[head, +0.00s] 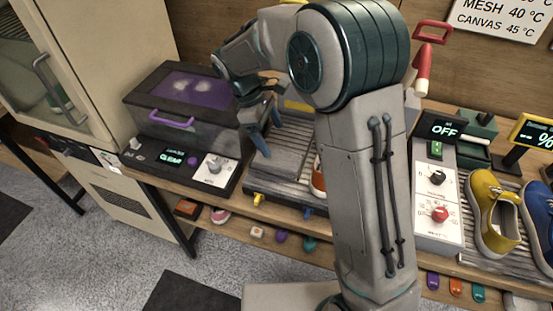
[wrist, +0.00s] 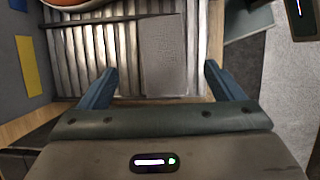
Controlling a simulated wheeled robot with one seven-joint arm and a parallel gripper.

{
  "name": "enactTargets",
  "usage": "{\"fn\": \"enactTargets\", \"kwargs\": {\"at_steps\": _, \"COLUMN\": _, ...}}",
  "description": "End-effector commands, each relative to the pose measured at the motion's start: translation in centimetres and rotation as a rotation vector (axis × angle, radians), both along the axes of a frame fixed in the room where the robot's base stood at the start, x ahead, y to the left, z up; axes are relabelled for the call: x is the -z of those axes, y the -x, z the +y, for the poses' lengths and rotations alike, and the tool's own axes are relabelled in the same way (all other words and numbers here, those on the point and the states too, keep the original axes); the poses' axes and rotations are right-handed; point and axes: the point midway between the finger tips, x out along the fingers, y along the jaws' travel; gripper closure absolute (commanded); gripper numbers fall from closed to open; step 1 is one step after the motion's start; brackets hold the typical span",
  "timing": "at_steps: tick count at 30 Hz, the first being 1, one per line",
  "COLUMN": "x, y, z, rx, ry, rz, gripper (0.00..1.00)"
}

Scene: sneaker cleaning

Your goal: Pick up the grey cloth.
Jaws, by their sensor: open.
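The grey cloth (wrist: 163,50) is a flat textured rectangle lying on a ribbed metal rack (wrist: 125,40) in the wrist view. In the head view the cloth (head: 280,165) lies on the left part of the rack, partly hidden by my arm. My gripper (wrist: 160,70) is open and empty. Its two blue fingers stand on either side of the cloth's near part in the picture, apart from its edges. In the head view my gripper (head: 263,125) is over the far part of the cloth; its height above the cloth is hard to judge.
A grey box with a purple window (head: 180,95) stands left of the rack. An orange-and-white shoe (head: 318,178) is partly hidden behind my arm. A control panel (head: 437,210) and a yellow shoe (head: 492,225) are at the right. Small items line the lower shelf.

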Motion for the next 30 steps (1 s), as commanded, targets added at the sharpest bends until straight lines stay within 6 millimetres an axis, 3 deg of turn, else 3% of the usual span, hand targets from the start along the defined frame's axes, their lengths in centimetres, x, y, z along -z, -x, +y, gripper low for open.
{"fn": "enactTargets", "kwargs": {"at_steps": 4, "x": 2.4, "y": 0.4, "z": -0.9, "rx": 0.0, "ry": 0.002, "rz": 0.001, "gripper": 0.13}}
{"fn": "enactTargets", "kwargs": {"at_steps": 11, "x": 4.0, "y": 0.6, "z": -1.4, "rx": 0.0, "ry": 0.0, "rz": 0.0, "gripper": 0.13}}
{"fn": "enactTargets", "kwargs": {"at_steps": 21, "x": 8.4, "y": 1.2, "z": -2.1, "rx": 0.0, "ry": 0.0, "rz": 0.001, "gripper": 0.13}}
{"fn": "enactTargets", "kwargs": {"at_steps": 30, "x": 8.9, "y": 1.2, "z": -2.3, "rx": 0.001, "ry": -0.002, "rz": -0.001, "gripper": 0.13}}
